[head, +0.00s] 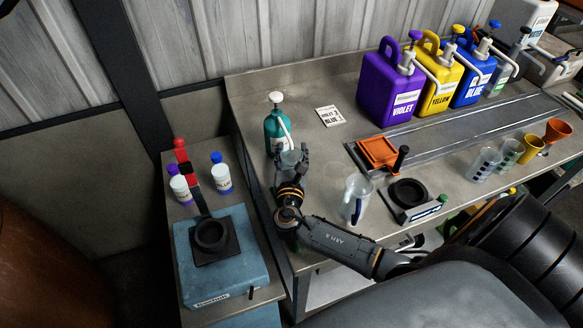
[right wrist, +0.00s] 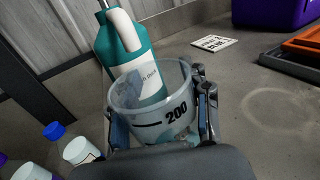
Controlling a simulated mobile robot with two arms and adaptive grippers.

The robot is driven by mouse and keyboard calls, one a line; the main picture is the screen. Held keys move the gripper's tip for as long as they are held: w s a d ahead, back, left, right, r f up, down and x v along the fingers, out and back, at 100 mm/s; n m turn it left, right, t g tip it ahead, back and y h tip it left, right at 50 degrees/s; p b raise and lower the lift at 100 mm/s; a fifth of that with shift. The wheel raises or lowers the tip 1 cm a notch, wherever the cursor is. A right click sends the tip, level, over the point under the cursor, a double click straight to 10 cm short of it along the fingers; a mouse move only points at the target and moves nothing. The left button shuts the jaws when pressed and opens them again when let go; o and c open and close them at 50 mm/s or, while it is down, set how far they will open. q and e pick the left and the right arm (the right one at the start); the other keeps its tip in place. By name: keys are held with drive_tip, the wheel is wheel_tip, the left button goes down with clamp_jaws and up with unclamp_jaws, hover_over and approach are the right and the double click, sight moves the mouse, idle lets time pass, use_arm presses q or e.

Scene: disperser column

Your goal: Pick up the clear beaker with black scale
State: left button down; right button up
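A clear beaker with a black 200 mark (right wrist: 150,118) stands between the two fingers of my right gripper (right wrist: 160,118) in the right wrist view. The fingers lie close against its left and right walls, and the gripper looks shut on it. In the head view the beaker (head: 288,157) and my right gripper (head: 290,168) are at the left part of the bench, just in front of the teal pump bottle (head: 277,130). I cannot tell whether the beaker's base touches the bench. My left gripper is not in view.
A clear jug (head: 355,190) and a black ring stand (head: 410,195) are right of my gripper. An orange tray (head: 378,152) lies behind them. Coloured jugs, including the violet one (head: 388,92), line the back. More cups (head: 483,165) stand right. A lower blue box (head: 205,270) is left.

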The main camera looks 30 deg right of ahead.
drive_tip(key=shift+c, duration=1.4)
drive_tip(key=shift+c, duration=0.8)
